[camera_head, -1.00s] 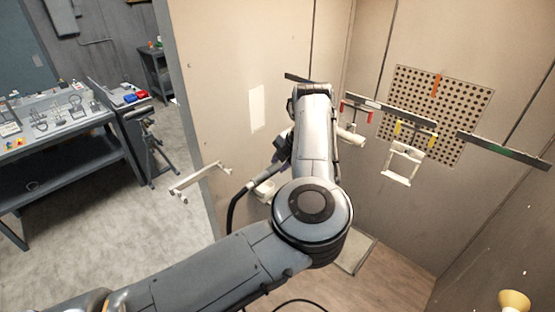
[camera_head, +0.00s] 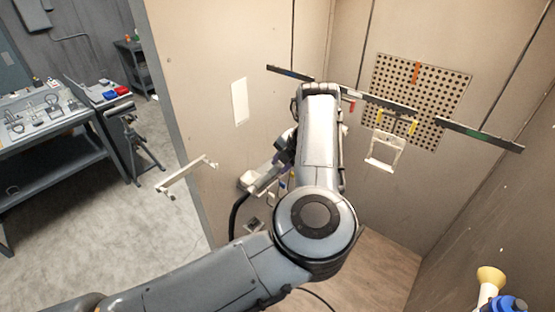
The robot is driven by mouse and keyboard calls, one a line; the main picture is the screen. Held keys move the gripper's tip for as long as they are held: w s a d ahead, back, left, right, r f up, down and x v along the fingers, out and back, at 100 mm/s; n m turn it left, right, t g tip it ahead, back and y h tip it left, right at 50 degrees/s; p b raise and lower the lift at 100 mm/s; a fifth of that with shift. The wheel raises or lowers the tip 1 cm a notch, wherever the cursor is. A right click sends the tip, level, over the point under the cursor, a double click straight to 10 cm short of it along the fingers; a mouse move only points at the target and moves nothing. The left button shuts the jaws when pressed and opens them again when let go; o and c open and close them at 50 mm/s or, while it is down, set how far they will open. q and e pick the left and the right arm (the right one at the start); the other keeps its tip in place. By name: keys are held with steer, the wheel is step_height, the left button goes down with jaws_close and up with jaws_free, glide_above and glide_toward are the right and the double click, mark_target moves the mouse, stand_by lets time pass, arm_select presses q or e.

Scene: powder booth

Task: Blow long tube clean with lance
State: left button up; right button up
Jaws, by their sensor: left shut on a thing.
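My left arm comes in from the left and bends at the middle of the view. My left gripper (camera_head: 284,152) is mostly hidden behind its own forearm, beside the booth's left wall. It is shut on what looks like the lance (camera_head: 264,179), a slim grey piece near a black hose (camera_head: 236,214). Its tip cannot be made out. The long tube is not clearly visible; a red hook (camera_head: 351,105) shows on the overhead rail (camera_head: 378,101), with the space below it hidden by my arm. My right gripper is not in view.
A white frame (camera_head: 384,148) hangs from yellow hooks on the rail, before a perforated panel (camera_head: 440,88). A white bracket (camera_head: 187,179) stands out at the left wall's edge. A pale yellow cone (camera_head: 490,275) and blue object (camera_head: 505,304) are lower right. A workbench (camera_head: 50,150) stands outside.

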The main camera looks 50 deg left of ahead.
arm_select(q)
steer(key=shift+w+d+b, duration=0.2)
steer(key=shift+d+b, duration=1.1)
steer(key=shift+b, duration=0.95)
steer(key=shift+w+d+b, duration=0.15)
steer(key=shift+d+b, duration=1.15)
steer(key=shift+b, duration=0.95)
steer(key=shift+f, duration=0.25)
steer(key=shift+f+b, duration=1.6)
steer(key=shift+f, duration=0.3)
steer(key=shift+a, duration=0.2)
